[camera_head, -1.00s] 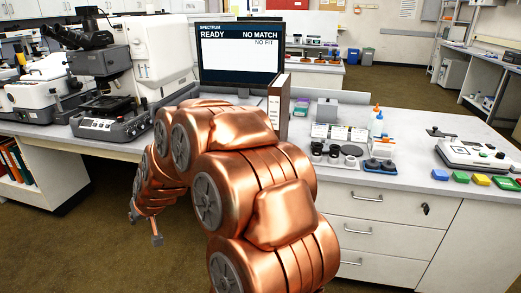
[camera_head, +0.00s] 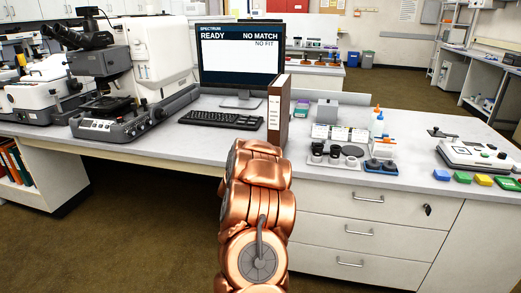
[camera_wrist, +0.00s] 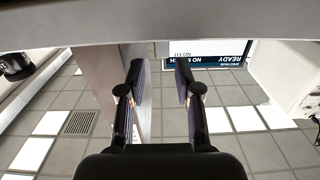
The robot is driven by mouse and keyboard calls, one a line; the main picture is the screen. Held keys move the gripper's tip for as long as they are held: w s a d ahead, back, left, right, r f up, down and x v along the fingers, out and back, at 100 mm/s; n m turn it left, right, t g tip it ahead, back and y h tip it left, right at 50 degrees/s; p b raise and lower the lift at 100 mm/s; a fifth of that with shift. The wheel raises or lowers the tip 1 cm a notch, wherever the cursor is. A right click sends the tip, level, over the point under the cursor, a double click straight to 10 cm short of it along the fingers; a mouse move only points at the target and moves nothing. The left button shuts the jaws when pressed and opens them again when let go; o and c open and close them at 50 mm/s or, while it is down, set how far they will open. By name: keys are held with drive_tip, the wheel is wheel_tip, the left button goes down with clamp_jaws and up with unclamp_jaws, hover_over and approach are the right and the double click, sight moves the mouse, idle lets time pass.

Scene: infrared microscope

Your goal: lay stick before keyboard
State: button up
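The black keyboard (camera_head: 222,119) lies on the desk in front of the monitor in the head view. I cannot make out a stick in either view. My gripper (camera_wrist: 160,66) shows in the wrist view with its two dark fingers apart and nothing visible between them. In the head view the gripper itself cannot be made out; only my copper arm shows, in front of the desk. The wrist picture is upside down, and part of the monitor (camera_wrist: 212,50) appears beyond the fingertips.
A brown binder (camera_head: 278,108) stands right of the keyboard. The microscope (camera_head: 103,85) is to the left. A sample holder (camera_head: 337,154), blue tray (camera_head: 380,166) and bottles (camera_head: 377,124) stand to the right. A bare desk strip (camera_head: 195,140) runs before the keyboard.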

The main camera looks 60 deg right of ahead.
drive_tip(key=shift+x, duration=1.15)
drive_tip(key=shift+w+d, duration=0.3)
drive_tip(key=shift+d, duration=0.4)
drive_tip(key=shift+w+d+r, duration=0.25)
drive_tip(key=shift+w+d, duration=0.1)
drive_tip(key=shift+d, duration=0.4)
drive_tip(key=shift+x, duration=1.1)
drive_tip(key=c, duration=0.6)
drive_tip(key=shift+r, duration=0.35)
drive_tip(key=v, duration=1.8)
drive_tip(key=shift+f, duration=0.1)
